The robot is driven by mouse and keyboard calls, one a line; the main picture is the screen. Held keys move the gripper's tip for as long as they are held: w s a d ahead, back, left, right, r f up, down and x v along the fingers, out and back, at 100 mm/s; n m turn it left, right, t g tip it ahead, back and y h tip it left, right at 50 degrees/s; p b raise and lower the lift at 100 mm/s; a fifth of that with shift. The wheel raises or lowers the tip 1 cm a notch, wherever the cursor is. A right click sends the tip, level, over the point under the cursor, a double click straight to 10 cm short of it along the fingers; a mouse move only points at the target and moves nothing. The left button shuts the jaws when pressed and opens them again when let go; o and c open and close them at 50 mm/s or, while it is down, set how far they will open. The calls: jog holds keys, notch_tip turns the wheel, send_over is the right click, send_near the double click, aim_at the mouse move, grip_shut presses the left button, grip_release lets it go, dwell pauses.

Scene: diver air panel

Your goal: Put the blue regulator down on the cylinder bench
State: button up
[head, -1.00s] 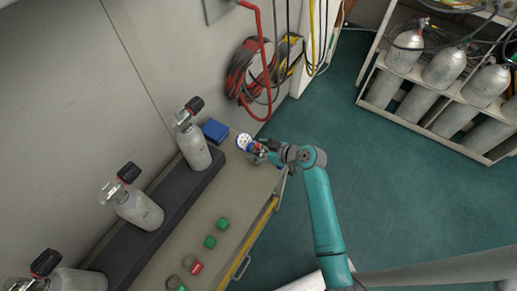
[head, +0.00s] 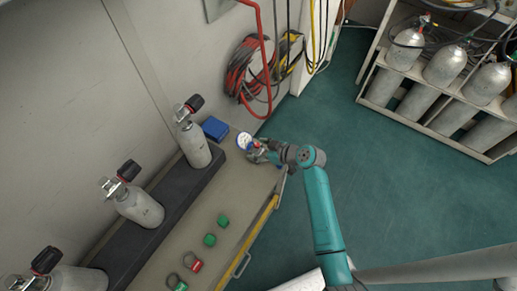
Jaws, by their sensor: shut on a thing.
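The blue regulator (head: 257,146) has a round white gauge (head: 244,140) on its left side and shows small in the head view. My gripper (head: 259,151) is shut on it at the far end of the cylinder bench (head: 235,190), near the wall. The regulator appears over the bench top or just above it; I cannot tell whether it touches. The gripper's fingers partly hide the regulator.
Several silver cylinders (head: 194,146) stand along a dark strip at the bench's wall side. Green pieces (head: 209,240) and a red-tagged ring (head: 196,265) lie toward the front. A cylinder rack (head: 440,95) stands right.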

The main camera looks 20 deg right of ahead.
jog(key=shift+f, duration=1.05)
dwell(1.0)
jog(key=o, duration=1.7)
jog(key=shift+o, duration=0.2)
jog(key=shift+f, duration=0.1)
jog(key=v, duration=1.2)
